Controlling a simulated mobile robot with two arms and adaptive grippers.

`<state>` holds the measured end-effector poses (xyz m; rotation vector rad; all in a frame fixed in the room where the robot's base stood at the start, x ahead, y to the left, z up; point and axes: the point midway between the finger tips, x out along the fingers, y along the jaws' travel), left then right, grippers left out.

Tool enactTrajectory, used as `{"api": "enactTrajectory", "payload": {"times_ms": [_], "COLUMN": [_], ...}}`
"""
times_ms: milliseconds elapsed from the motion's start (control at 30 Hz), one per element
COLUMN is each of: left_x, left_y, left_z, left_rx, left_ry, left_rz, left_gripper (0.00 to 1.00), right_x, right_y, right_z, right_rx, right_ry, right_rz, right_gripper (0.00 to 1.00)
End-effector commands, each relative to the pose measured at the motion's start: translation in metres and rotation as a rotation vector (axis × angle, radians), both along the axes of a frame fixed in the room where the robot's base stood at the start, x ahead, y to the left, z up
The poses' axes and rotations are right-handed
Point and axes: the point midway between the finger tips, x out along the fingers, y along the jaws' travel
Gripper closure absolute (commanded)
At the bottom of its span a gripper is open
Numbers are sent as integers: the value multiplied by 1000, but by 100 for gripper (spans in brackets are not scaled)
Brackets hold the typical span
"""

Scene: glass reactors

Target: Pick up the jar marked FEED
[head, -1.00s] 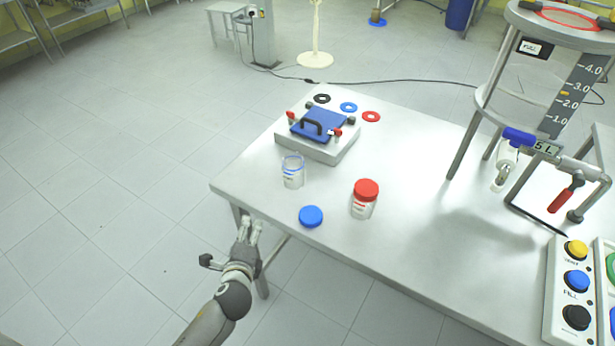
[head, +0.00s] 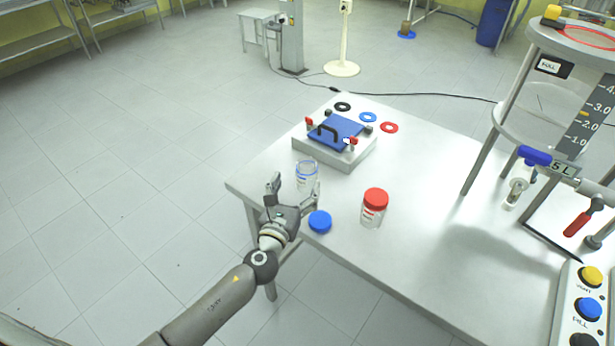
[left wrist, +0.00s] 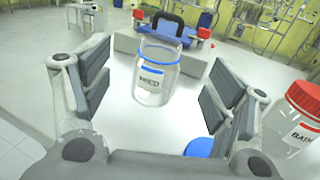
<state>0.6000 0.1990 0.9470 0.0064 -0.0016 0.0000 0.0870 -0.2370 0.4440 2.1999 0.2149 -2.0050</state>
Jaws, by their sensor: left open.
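The jar marked FEED (head: 307,174) is clear glass with a blue ring at its open mouth, and stands upright on the table. In the left wrist view the jar (left wrist: 157,80) shows its label, which reads as FEED though slightly blurred. My left gripper (head: 293,191) is open at the table's near left edge, close in front of the jar. In the left wrist view the jar appears between the spread fingers (left wrist: 163,92), with gaps on both sides. My right gripper is not in view.
A blue lid (head: 320,221) lies right of my left gripper. A red-lidded jar (head: 374,208) stands farther right. A grey box with a blue handled lid (head: 336,132) stands behind the jar, with rings (head: 368,117) beyond. A reactor frame (head: 490,140) stands at right.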

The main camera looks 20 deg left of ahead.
Motion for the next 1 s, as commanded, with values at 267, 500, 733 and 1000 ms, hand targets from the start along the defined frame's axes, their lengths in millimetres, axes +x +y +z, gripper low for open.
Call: {"api": "enactTrajectory", "payload": {"times_ms": [267, 500, 733, 1000], "left_x": [31, 52, 79, 84], "left_y": [0, -1, -1, -1], "left_z": [0, -1, -2, -2], "left_rx": [-5, -6, -6, -7], "left_ry": [0, 0, 0, 1], "left_rz": [1, 1, 1, 1], "left_gripper": [20, 20, 20, 20], "right_x": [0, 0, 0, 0], "right_y": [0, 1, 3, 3], "right_z": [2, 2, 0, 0], "right_rx": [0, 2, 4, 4], "right_ry": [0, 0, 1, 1], "right_rz": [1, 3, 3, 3], "right_gripper": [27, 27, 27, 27]}}
